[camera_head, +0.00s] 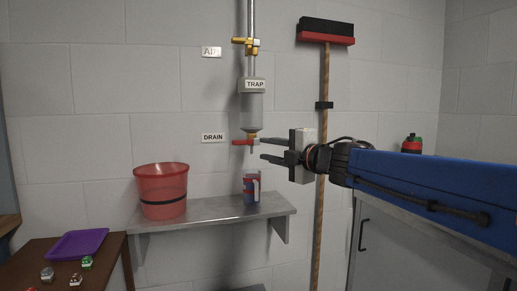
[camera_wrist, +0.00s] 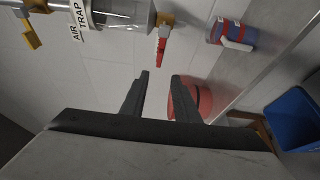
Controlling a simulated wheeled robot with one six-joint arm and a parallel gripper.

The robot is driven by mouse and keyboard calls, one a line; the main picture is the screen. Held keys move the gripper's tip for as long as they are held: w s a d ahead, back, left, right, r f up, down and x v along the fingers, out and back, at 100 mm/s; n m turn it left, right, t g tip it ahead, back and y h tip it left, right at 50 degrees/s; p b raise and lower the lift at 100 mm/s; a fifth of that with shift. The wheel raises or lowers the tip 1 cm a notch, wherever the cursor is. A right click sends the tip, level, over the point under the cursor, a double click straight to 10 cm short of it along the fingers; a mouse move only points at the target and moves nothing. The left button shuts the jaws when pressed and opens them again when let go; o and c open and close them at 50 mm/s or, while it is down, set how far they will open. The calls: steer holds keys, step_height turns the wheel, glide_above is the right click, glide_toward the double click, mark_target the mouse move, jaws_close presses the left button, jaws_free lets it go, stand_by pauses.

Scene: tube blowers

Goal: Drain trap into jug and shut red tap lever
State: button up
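The trap (camera_head: 252,100) is a clear vertical cylinder on a wall pipe, labelled TRAP; it also shows in the wrist view (camera_wrist: 118,10). Below it the red tap lever (camera_head: 241,142) points left from a brass fitting, by the DRAIN label (camera_head: 213,137). The lever also shows in the wrist view (camera_wrist: 161,48). The jug (camera_head: 251,188), blue and red with a pale handle, stands on the shelf under the tap outlet; it also shows in the wrist view (camera_wrist: 231,33). Its contents are hidden. My gripper (camera_head: 262,148) is open and empty, just right of the lever, not touching it.
A red bucket (camera_head: 162,190) with a dark band stands at the left of the metal shelf (camera_head: 215,211). A yellow valve handle (camera_head: 240,40) sits above the trap. A broom (camera_head: 325,130) hangs behind my gripper. A brown table (camera_head: 112,262) holds a purple tray (camera_head: 77,244).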

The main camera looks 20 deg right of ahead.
steer(key=shift+v, duration=1.25)
steer(key=s+d+f+m+g+h, duration=0.2)
steer(key=s+d+f+m+h, duration=0.35)
steer(key=f+m, duration=0.3)
steer(key=s+d+f+m+g+h, duration=0.2)
steer(key=s+d+f+m+h, duration=0.3)
steer(key=f+m, duration=0.35)
steer(key=s+a+f+m+g+y, duration=0.1)
steer(key=s+a+f+m+g, duration=0.1)
steer(key=s+f, duration=0.6)
steer(key=s+a+f+m+g+y, duration=0.2)
steer(key=s+a+f+g, duration=0.3)
steer(key=s+f, duration=0.4)
step_height(320, 180, down, 2)
steer(key=shift+f+m+g, duration=0.25)
steer(key=shift+m+g, duration=0.15)
steer(key=shift+m, duration=0.4)
steer(key=shift+y, duration=0.25)
